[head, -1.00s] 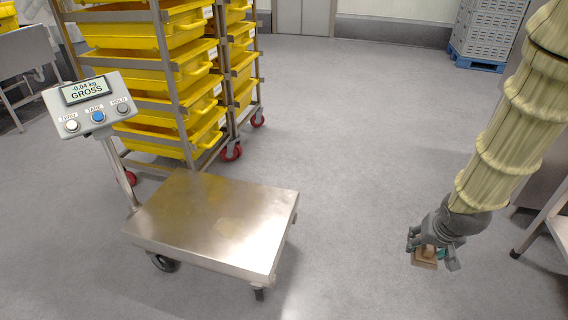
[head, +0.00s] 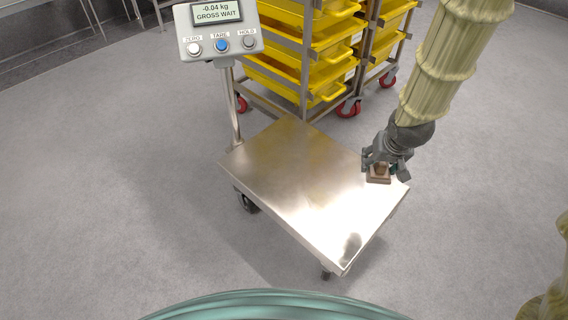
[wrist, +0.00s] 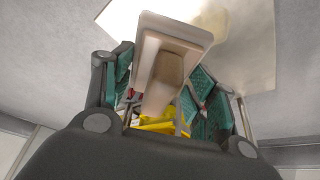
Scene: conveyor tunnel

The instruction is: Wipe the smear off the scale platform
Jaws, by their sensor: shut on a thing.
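The scale platform (head: 285,165) is a flat, shiny steel plate on a wheeled base in the middle of the head view. I cannot clearly make out the smear amid its warm-toned glare. A dark patch shows near the front corner; it may be a reflection. My gripper (head: 383,165) is shut on a tan block with a handle (wrist: 170,75), its flat face pointing away from the wrist. The block also shows in the head view (head: 378,180), over or beside the platform's right edge. I cannot tell whether it touches. In the wrist view, part of the platform (wrist: 250,45) lies beyond the block.
The scale's display (head: 218,28) stands on a post at the platform's left and reads -0.04 kg, GROSS WAIT. A rack of yellow crates (head: 330,80) on red casters stands behind the platform. The grey floor (head: 110,200) to the left is clear.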

